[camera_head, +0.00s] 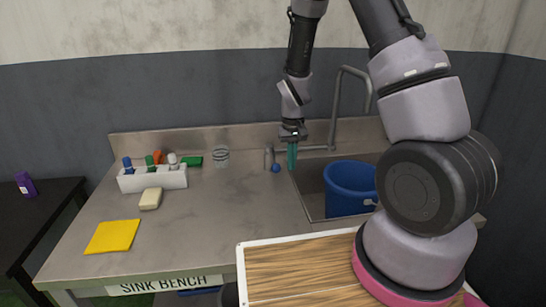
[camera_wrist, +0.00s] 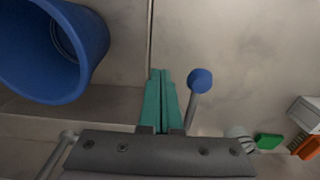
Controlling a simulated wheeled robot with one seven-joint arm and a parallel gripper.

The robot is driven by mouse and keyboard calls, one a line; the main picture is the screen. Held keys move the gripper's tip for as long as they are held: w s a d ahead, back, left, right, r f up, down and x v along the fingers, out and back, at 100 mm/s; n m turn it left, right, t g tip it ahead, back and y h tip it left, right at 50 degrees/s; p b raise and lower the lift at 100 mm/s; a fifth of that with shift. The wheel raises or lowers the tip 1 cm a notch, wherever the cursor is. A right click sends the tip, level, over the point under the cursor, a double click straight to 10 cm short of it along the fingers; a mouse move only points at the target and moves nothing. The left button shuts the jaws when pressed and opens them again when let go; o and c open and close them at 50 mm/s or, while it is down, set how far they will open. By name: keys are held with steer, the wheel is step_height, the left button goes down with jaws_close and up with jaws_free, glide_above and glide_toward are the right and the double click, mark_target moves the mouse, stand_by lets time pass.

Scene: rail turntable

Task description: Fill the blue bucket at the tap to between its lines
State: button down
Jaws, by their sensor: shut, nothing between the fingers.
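The blue bucket (camera_head: 348,190) stands in the sink basin under the tap, partly hidden by my arm in the head view. It also shows in the wrist view (camera_wrist: 88,62) at upper left. The tap (camera_head: 338,112) is a grey gooseneck at the back of the sink. A lever with a blue knob (camera_head: 275,169) stands left of the sink; its knob shows in the wrist view (camera_wrist: 201,80). My gripper (camera_head: 292,160) points down just right of the knob, with green fingers (camera_wrist: 161,75) shut and empty. The bucket's lines and any water are not visible.
A white caddy (camera_head: 153,180) with several bottles, a green block (camera_head: 193,161), a clear glass (camera_head: 221,157), a soap bar (camera_head: 150,199) and a yellow cloth (camera_head: 112,236) lie left on the bench. The bench middle is clear. A dark side table (camera_head: 40,215) stands left.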

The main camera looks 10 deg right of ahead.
steer(key=shift+a+f, duration=0.1)
steer(key=shift+a, duration=2.15)
steer(key=shift+d, duration=0.45)
steer(key=shift+r, duration=2.75)
steer(key=a, duration=0.9)
steer(key=shift+d+f, duration=0.1)
steer(key=shift+f, duration=2.7)
